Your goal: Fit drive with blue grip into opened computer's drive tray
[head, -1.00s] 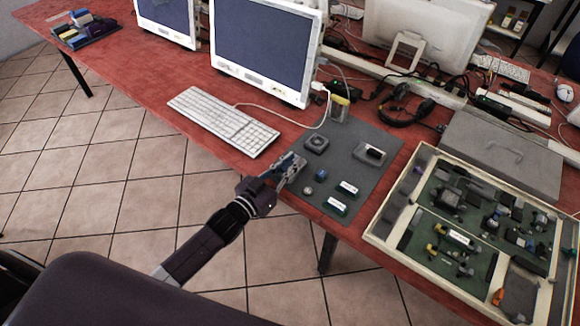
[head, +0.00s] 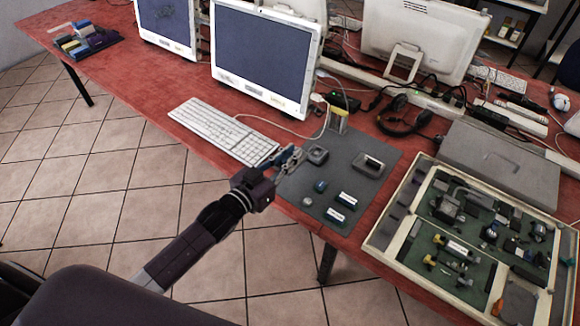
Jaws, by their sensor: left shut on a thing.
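My left gripper (head: 287,161) is over the left edge of the grey mat, beside a dark square fan-like part. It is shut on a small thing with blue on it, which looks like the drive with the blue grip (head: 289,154). The fingers hide much of it, and I cannot tell how far it is above the mat. The opened computer (head: 398,238) lies flat at the right, its pale case showing green boards and several parts. I cannot make out which part inside is the drive tray. My right gripper is not in view.
A grey panel (head: 500,160) lies behind the computer. A keyboard (head: 222,130) and monitor (head: 262,60) stand left of the mat.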

